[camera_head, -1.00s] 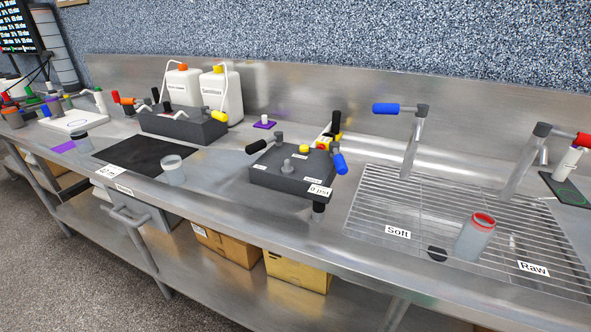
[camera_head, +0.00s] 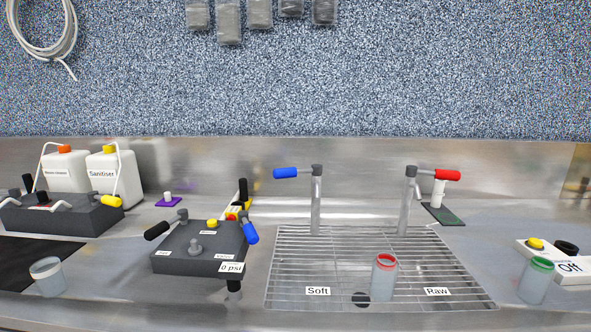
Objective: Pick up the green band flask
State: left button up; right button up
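The green band flask (camera_head: 536,282) is a translucent grey cup with a green rim. It stands upright on the steel counter at the far right, just left of a white switch box. A similar flask with a red band (camera_head: 384,279) stands on the wire drain grid. Another flask with a pale rim (camera_head: 48,278) stands at the lower left by a black mat. Neither of my grippers is in view.
The drain grid (camera_head: 335,262) has a blue-handled tap (camera_head: 316,200) and a red-handled tap (camera_head: 408,200) behind it. A white box marked "Off" (camera_head: 568,268) stands at the right. A black pressure unit (camera_head: 190,256) stands left of the grid. Bare counter lies between grid and green band flask.

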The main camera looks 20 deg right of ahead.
aim_at(538, 273)
jog(key=z, duration=2.3)
jog(key=i+l, duration=0.1)
jog(key=l, duration=0.6)
jog(key=i+l, duration=0.15)
jog(key=l, duration=0.25)
jog(key=u, duration=0.05)
